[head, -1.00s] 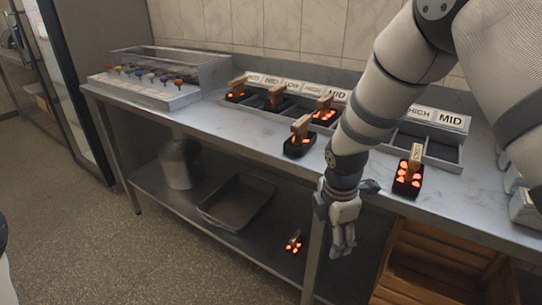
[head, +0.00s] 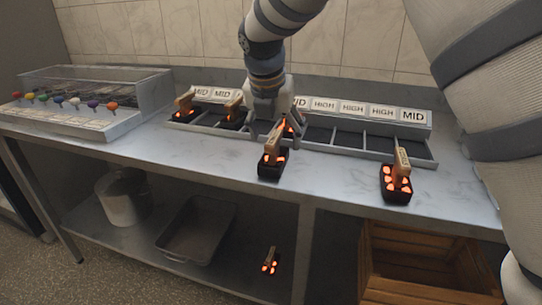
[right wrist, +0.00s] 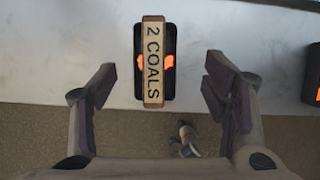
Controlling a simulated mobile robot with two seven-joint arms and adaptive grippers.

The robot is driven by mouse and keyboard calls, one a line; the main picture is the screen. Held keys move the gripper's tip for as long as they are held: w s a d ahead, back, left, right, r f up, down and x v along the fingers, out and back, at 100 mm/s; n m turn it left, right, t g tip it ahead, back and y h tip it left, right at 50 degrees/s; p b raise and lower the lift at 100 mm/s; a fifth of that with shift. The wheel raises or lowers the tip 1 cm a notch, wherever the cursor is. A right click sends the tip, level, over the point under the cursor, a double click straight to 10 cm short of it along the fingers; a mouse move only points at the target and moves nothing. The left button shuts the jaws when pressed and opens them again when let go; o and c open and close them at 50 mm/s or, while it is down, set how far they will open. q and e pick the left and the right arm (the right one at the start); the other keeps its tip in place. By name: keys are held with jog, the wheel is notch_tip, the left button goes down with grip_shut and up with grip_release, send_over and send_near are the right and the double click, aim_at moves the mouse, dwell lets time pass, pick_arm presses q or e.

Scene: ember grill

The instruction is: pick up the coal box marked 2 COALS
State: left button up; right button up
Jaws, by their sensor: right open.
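The coal box marked 2 COALS (right wrist: 154,85) is black with glowing orange coals and a wooden handle bar on top. In the head view it is most likely the box (head: 270,170) near the counter's front edge, where its lettering is too small to read. My right gripper (head: 271,130) points down over the counter, just behind that box in the picture. In the right wrist view the open, empty fingers (right wrist: 160,88) frame the box from left and right, with clear gaps on both sides. My left gripper is not in view.
Another coal box (head: 396,187) stands to the right on the counter (head: 330,180). Behind is a divided tray (head: 385,147) with MID and HIGH labels, partly filled with coal boxes. A small box (head: 269,262) and a metal pan (head: 198,232) are on the lower shelf. A wooden crate (head: 420,238) is below right.

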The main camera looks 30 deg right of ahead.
jog(key=x, duration=0.4)
jog(key=shift+a+f, duration=0.35)
jog(key=shift+f, duration=0.05)
jog(key=shift+w+d+f, duration=0.2)
jog(key=shift+w+f, duration=0.05)
jog(key=shift+f, duration=0.1)
jog(key=shift+r, duration=0.1)
jog(key=c, duration=1.6)
jog(key=shift+o, duration=0.2)
